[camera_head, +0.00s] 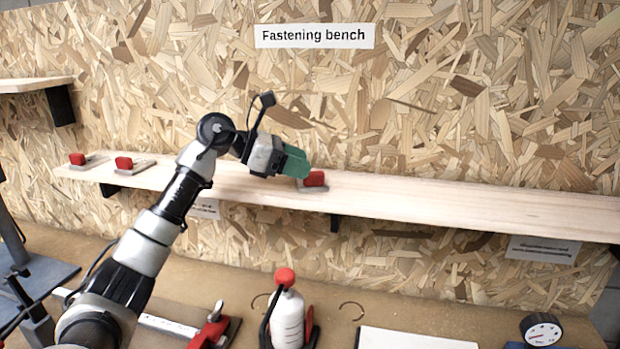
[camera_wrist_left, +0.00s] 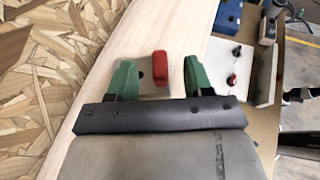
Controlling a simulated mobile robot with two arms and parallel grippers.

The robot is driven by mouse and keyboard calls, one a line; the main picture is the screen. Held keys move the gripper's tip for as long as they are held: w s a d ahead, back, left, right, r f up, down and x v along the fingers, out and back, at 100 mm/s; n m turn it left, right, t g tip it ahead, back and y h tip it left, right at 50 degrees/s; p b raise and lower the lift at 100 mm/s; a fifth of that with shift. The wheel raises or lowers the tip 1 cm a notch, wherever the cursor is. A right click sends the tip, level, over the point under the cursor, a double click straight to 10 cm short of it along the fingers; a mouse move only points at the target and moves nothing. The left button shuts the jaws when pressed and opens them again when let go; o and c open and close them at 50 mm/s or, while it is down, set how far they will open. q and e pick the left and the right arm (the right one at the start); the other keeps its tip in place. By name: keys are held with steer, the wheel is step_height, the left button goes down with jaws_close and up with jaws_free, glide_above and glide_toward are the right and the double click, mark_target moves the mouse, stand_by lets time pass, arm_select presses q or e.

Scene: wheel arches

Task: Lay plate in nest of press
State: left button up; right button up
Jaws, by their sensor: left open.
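A small grey plate with a red block on it (camera_head: 318,180) lies on the wooden shelf, partly hidden by my left gripper (camera_head: 300,166). In the left wrist view the plate's red block (camera_wrist_left: 160,68) sits between the two green fingers (camera_wrist_left: 160,75), nearer the right one. The gripper is open, with a gap beside the plate on the right. Two similar plates with red blocks, one (camera_head: 80,160) and another (camera_head: 128,163), lie at the shelf's left end. A dark machine (camera_head: 38,275) at the left edge may be the press; its nest cannot be made out. My right gripper is not in view.
The long shelf (camera_head: 450,203) is clear to the right. A chipboard wall (camera_head: 420,110) rises close behind the shelf.

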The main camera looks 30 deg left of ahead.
mark_target(321, 171)
arm_select(q)
steer(key=shift+w+d+f, duration=0.1)
steer(key=shift+w+d, duration=0.05)
steer(key=shift+d, duration=0.05)
steer(key=p+x, duration=0.3)
steer(key=x, duration=0.1)
steer(key=shift+w+f, duration=0.15)
steer(key=shift+f, duration=0.05)
steer(key=shift+w+d+f, duration=0.1)
steer(key=shift+d+f, duration=0.05)
steer(key=shift+d, duration=0.05)
steer(key=shift+a, duration=0.1)
steer(key=shift+c, duration=1)
jaws_close()
